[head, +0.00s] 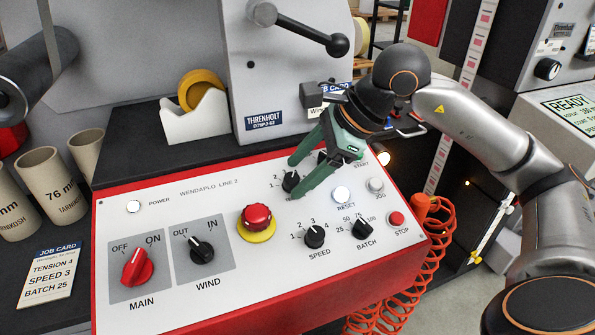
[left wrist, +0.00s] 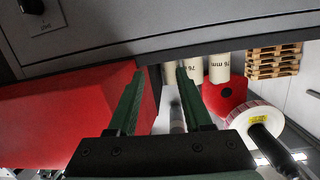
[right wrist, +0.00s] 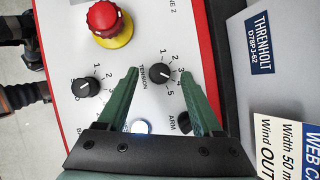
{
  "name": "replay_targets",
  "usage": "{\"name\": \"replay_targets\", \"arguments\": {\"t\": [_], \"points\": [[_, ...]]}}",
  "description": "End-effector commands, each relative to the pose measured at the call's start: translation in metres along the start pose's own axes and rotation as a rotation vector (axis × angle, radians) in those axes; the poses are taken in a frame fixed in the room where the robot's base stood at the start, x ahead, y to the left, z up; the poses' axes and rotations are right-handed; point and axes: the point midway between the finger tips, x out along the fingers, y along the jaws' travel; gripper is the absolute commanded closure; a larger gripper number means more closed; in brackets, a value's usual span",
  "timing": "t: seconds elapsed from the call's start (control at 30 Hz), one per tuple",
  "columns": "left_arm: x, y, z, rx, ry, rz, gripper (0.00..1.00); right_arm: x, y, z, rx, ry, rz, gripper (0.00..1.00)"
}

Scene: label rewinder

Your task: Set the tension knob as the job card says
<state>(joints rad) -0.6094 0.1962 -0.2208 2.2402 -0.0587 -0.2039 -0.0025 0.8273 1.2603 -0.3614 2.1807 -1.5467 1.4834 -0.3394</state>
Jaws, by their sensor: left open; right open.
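The tension knob (head: 290,181) is a small black dial on the sloped white panel; in the right wrist view the knob (right wrist: 160,73) has a TENSION label and numbers 1 to 5 around it. Its exact pointer setting is too small to tell. My right gripper (head: 293,179) is open, with its green fingers on either side of the knob; contact is unclear. The right gripper (right wrist: 159,71) shows the same in its wrist view. The job card (head: 50,274) reads TENSION 4, SPEED 3, BATCH 25. My left gripper (left wrist: 160,72) is open and empty, outside the head view.
Near the knob are the emergency stop (head: 256,217), speed knob (head: 315,237), batch knob (head: 364,229), reset button (head: 341,195) and arm switch (right wrist: 184,121). Main (head: 137,268) and wind (head: 202,250) switches are at left. An orange coiled hose (head: 432,245) hangs at right.

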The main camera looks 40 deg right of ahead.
Motion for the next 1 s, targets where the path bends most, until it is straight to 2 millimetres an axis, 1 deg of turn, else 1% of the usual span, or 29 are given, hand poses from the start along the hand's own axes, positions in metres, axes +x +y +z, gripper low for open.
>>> {"name": "replay_targets", "arguments": {"t": [0.03,0.07,0.1,0.13,0.3,0.4,0.5,0.6,0.7,1.0], "points": [[0.000,0.000,0.002,-0.005,-0.016,0.001,0.50,-0.011,-0.001,0.001,-0.001,0.001,-0.006,0.33],[-0.001,0.002,0.010,-0.013,-0.043,0.003,0.50,-0.017,-0.001,0.001,-0.001,0.002,-0.006,0.33],[-0.002,0.005,0.022,-0.028,-0.085,0.005,0.50,-0.026,-0.002,0.001,0.000,0.001,-0.007,0.33],[-0.003,0.006,0.029,-0.035,-0.109,0.007,0.50,-0.033,-0.002,0.001,-0.001,0.001,-0.008,0.33],[-0.009,0.011,0.052,-0.061,-0.204,0.013,0.50,-0.071,-0.001,0.001,0.001,0.001,-0.007,0.33],[-0.012,0.013,0.065,-0.075,-0.253,0.017,0.50,-0.089,-0.001,0.001,0.000,0.000,-0.006,0.33],[-0.016,0.015,0.074,-0.086,-0.293,0.021,0.50,-0.102,-0.001,0.001,-0.001,0.000,-0.004,0.33],[-0.018,0.017,0.081,-0.092,-0.318,0.023,0.50,-0.109,-0.001,0.000,0.000,-0.001,-0.003,0.33],[-0.019,0.018,0.084,-0.094,-0.329,0.024,0.50,-0.112,0.000,0.000,0.000,-0.001,-0.002,0.33],[-0.019,0.018,0.084,-0.094,-0.330,0.024,0.50,-0.112,0.000,0.000,-0.001,-0.001,-0.002,0.33]]}}
